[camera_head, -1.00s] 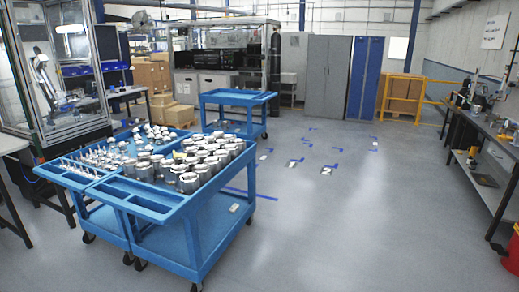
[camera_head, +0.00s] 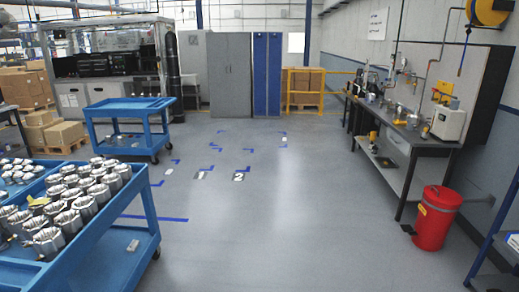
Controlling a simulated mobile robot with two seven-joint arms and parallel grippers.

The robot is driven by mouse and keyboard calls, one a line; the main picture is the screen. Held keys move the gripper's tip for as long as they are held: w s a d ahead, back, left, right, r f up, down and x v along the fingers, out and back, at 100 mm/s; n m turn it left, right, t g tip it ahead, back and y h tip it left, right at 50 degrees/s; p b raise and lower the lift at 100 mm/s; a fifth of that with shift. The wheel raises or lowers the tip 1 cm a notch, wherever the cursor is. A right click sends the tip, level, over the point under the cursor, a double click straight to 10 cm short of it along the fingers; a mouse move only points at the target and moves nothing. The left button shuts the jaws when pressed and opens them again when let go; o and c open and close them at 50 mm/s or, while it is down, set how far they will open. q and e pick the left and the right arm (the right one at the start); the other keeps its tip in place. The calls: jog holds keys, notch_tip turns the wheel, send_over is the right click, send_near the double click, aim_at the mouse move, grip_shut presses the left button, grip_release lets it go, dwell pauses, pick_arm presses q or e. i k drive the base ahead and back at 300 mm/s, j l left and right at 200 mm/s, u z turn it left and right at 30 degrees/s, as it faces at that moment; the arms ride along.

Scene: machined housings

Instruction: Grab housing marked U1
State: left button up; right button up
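Several silver machined housings (camera_head: 72,221) stand close together on a blue cart (camera_head: 122,240) at the left edge of the head view. A small yellow piece (camera_head: 38,202) lies among them. No U1 marking can be read on any housing at this size. More small metal parts (camera_head: 18,170) sit behind them on another blue surface. The left part of the cart is cut off by the picture edge. Neither of my grippers shows.
An empty-topped blue cart (camera_head: 130,104) stands further back. A workbench (camera_head: 408,130) with tools runs along the right wall, with a red bin (camera_head: 436,218) before it. A blue frame (camera_head: 498,238) is at the right edge. The middle floor (camera_head: 290,210) is clear, with blue tape marks.

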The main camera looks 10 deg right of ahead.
aim_at(413, 121)
jog(key=i+l+z, duration=0.3)
jog(key=i, duration=0.45)
jog(key=i+j+z, duration=0.1)
jog(key=i+z, duration=0.15)
jog(key=i, duration=3.8)
jog(key=i+z, duration=0.15)
jog(key=i, duration=0.65)
jog(key=i+j+z, duration=0.2)
jog(key=i, duration=0.6)
jog(key=i+z, duration=0.4)
jog(key=i+j+z, duration=0.15)
jog(key=i+z, duration=0.25)
jog(key=i+j+z, duration=0.2)
jog(key=z, duration=0.2)
jog(key=i+j+z, duration=0.65)
jog(key=i+j, duration=1.1)
jog(key=j, duration=0.1)
